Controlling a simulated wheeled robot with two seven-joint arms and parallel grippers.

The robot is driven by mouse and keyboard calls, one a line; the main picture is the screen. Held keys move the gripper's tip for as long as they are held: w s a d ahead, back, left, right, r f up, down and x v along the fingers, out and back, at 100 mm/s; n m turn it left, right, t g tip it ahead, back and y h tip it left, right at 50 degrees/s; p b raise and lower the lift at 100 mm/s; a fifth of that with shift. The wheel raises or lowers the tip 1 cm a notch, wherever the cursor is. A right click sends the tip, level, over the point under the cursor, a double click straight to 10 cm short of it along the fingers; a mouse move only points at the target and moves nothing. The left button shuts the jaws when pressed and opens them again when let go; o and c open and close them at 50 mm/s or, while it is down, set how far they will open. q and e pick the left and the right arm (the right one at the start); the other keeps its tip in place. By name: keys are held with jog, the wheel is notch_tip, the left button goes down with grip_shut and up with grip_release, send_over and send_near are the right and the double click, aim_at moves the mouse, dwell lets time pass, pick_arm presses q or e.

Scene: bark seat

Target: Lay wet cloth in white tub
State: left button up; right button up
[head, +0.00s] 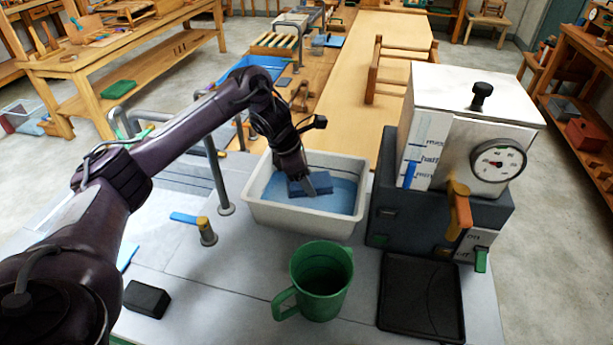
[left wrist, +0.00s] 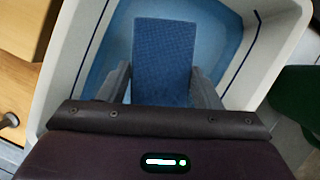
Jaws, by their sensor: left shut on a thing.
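The white tub (head: 298,219) stands on the light worktop, with blue water (head: 342,191) inside. My left gripper (head: 308,184) reaches down into the tub and is shut on a folded blue cloth (head: 296,188). In the left wrist view the cloth (left wrist: 162,55) is a flat blue block between the two grey fingers, inside the tub's walls (left wrist: 72,75). The cloth is low in the tub, over or at the water; I cannot tell whether it touches. My right gripper is not in view.
A steam boiler with a gauge (head: 497,160) stands right of the tub. A green jug (head: 321,281) is in front of it, beside a black tray (head: 420,298). A blue-handled tap (head: 205,230) and grey pipe (head: 222,180) stand left. A dark block (head: 147,299) lies front left.

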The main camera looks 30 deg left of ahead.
pick_arm(q)
jog(key=o, duration=1.1)
jog(key=shift+r, duration=0.1)
jog(key=p+v, duration=0.1)
jog(key=v, duration=0.6)
jog(key=shift+a+r+p, duration=0.15)
jog(key=shift+r+p, duration=0.15)
jog(key=shift+p, duration=0.1)
